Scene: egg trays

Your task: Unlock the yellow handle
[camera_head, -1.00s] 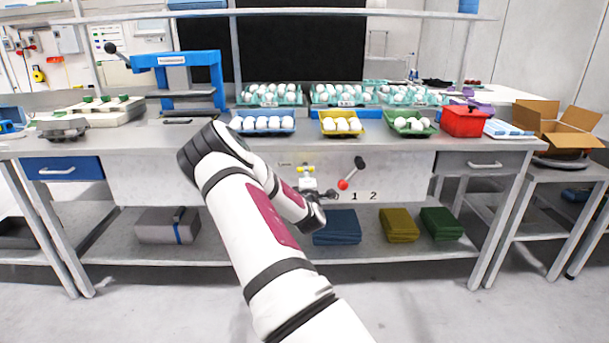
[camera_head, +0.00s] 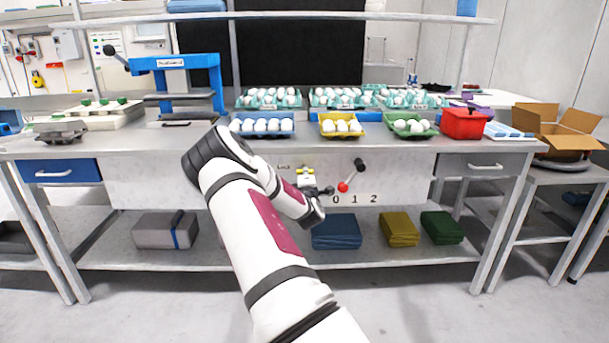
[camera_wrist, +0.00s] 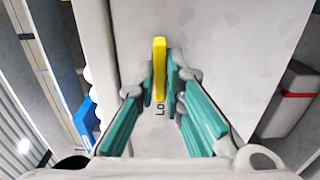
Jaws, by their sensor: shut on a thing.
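The yellow handle (camera_wrist: 159,65) is a narrow bar on the pale front panel under the workbench. In the wrist view its bar runs up the picture between the two teal fingers. My gripper (camera_wrist: 161,80) is shut on it, one finger against each side. In the head view the yellow handle (camera_head: 305,173) shows just above my gripper (camera_head: 312,188), partly covered by it. Dark letters "LO" stand on the panel below the handle in the wrist view; the rest of the word is hidden.
Egg trays, a red box (camera_head: 463,123) and a blue press (camera_head: 190,85) stand on the bench. Folded cloth-like stacks (camera_head: 336,231) lie on the lower shelf.

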